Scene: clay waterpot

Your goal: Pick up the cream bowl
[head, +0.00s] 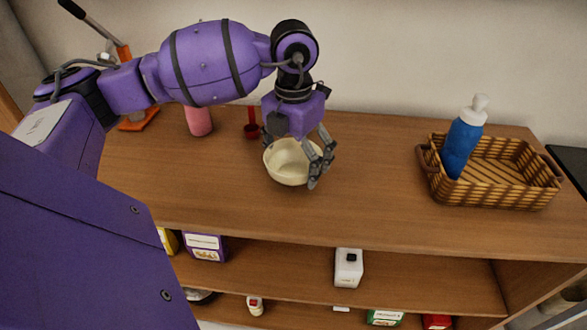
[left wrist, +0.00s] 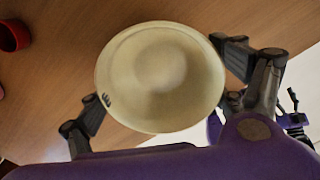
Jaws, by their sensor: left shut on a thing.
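The cream bowl (head: 287,165) is upright at the middle of the wooden top in the head view. My left gripper (head: 295,160) reaches down from above with its fingers on either side of the bowl, shut on it. In the left wrist view the bowl (left wrist: 160,75) fills the middle, its empty inside facing the camera. Fingers of the left gripper (left wrist: 163,80) touch its rim at the left and the right. I cannot tell whether the bowl is clear of the wood. My right gripper is not in view.
A red cup (head: 251,130) and a pink item (head: 199,121) stand behind and left of the bowl. A wicker basket (head: 495,199) with a blue bottle (head: 462,140) stands at the right. The wood between bowl and basket is clear. Shelves below hold several items.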

